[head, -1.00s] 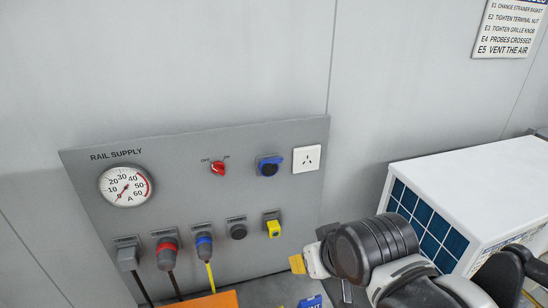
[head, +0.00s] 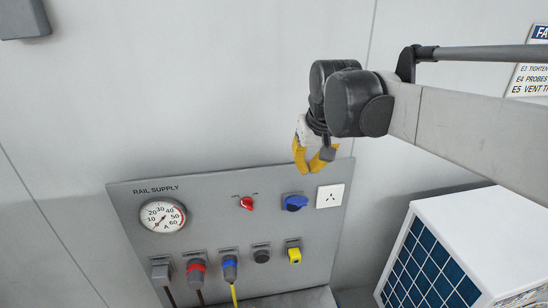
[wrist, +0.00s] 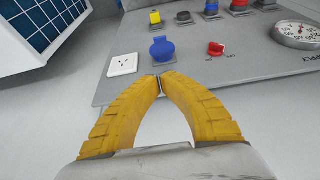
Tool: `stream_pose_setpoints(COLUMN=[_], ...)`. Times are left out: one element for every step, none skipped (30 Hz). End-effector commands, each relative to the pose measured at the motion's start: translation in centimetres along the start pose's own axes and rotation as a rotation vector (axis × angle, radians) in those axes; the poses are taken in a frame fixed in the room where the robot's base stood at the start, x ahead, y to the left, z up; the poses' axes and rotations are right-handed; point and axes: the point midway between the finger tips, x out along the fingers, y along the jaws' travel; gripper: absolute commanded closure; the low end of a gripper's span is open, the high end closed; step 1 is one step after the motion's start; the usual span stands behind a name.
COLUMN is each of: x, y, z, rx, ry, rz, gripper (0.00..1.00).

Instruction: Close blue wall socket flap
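The blue wall socket (head: 295,202) is on the grey panel, left of the white square outlet. In the wrist view its round blue flap (wrist: 162,47) shows just beyond my fingertips. The flap appears to stand out from the panel; how far it is open I cannot tell. My gripper (head: 311,171), with yellow fingers, is above the socket in the head view, apart from it. In the wrist view the tips of my gripper (wrist: 161,82) meet, with nothing between them.
The panel also holds a white outlet (head: 330,196), a red switch (head: 246,203), a gauge (head: 162,216) and a lower row of several plugs and sockets, some with cables. A white unit with a blue grille (head: 430,270) stands at the right. The wall above the panel is clear.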

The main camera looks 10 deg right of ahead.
Motion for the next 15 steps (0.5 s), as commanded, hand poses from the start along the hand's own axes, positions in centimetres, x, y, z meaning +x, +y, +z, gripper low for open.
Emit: stream_pose_setpoints(x=[1.1, 1.8, 2.6, 3.3, 4.0, 4.8, 5.4, 6.0, 6.8, 7.0, 7.3, 7.7, 8.0, 8.3, 8.6], y=[0.0, 0.0, 0.0, 0.0, 0.0, 0.0, 0.0, 0.0, 0.0, 0.0, 0.0, 0.0, 0.0, 0.0, 0.0], z=[-0.1, -0.1, -0.1, -0.1, -0.1, -0.1, -0.1, -0.1, 0.0, 0.5, 0.9, 1.3, 1.6, 1.9, 2.1], rx=[0.0, 0.0, 0.0, 0.0, 0.0, 0.0, 0.0, 0.0, 0.0, 0.0, 0.0, 0.0, 0.0, 0.0, 0.0], ry=[0.0, 0.0, 0.0, 0.0, 0.0, 0.001, 0.001, 0.001, 0.001, 0.001, 0.001, 0.001, 0.001, 0.001, 0.001], rz=[0.0, 0.0, 0.0, 0.0, 0.0, 0.0, 0.0, 0.0, 0.0, 0.0, 0.0, 0.0, 0.0, 0.0, 0.0], gripper=[1.0, 1.0, 1.0, 1.0, 1.0, 1.0, 1.0, 1.0, 1.0, 1.0, 1.0, 1.0, 1.0, 1.0, 1.0])
